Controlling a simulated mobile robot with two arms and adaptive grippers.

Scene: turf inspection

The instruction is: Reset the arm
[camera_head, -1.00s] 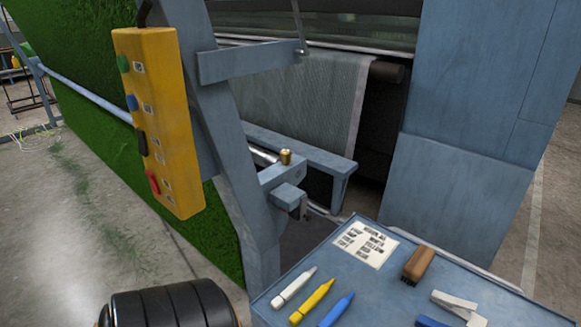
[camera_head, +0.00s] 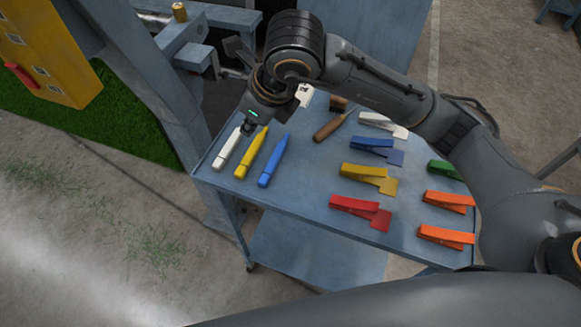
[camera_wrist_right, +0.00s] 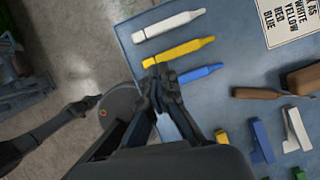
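My right arm reaches in from the right in the head view. Its gripper (camera_head: 247,129) is over the left end of the blue cart, near the upper ends of the white marker (camera_head: 227,149) and yellow marker (camera_head: 251,153). In the right wrist view the fingertips (camera_wrist_right: 160,75) are close together, with nothing visible held between them. They overlap the yellow marker (camera_wrist_right: 178,52) and the near end of the blue marker (camera_wrist_right: 200,74) in the picture; the height above them is unclear.
The cart top (camera_head: 310,185) also carries a brown-handled tool (camera_head: 332,127) and several coloured clips, including a red one (camera_head: 360,212). A printed card (camera_wrist_right: 291,22) lies there too. A yellow button box (camera_head: 50,50) hangs at the upper left, beside a blue machine frame.

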